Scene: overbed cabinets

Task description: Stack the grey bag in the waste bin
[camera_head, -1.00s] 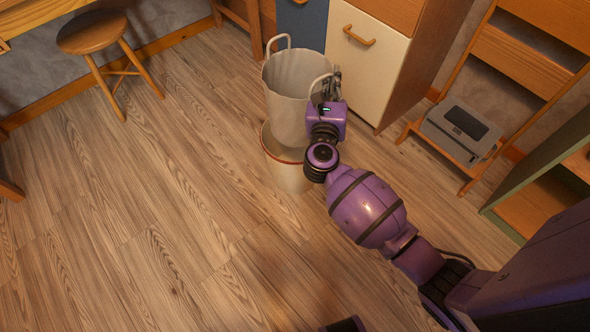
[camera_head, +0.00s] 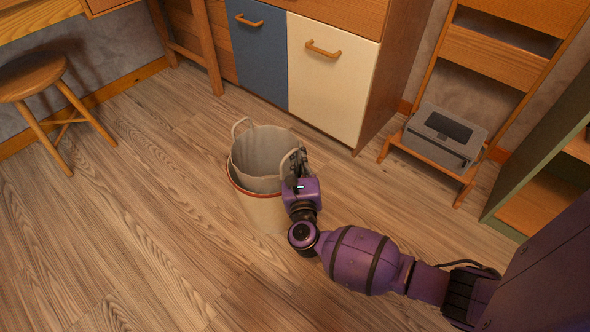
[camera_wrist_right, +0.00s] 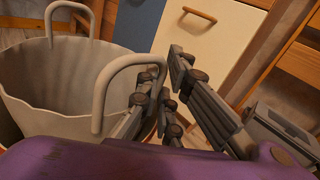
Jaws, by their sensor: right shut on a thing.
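The grey bag (camera_head: 262,150) is an open, tub-like bag with two loop handles. It sits partly down inside the waste bin (camera_head: 259,208), a pale bin with a reddish rim, and its upper part stands above that rim. My right gripper (camera_head: 296,166) is at the bag's right side, shut on its right handle. In the right wrist view the bag (camera_wrist_right: 55,90) shows its empty inside, and the fingers (camera_wrist_right: 165,100) are beside the near handle. The bag's lower part is hidden in the bin. My left gripper is not in view.
A cabinet with a blue door (camera_head: 258,50) and a cream door (camera_head: 325,85) stands behind the bin. A wooden stool (camera_head: 35,80) is at the left. A grey printer-like box (camera_head: 445,135) sits on a low wooden shelf at the right. The floor left of the bin is clear.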

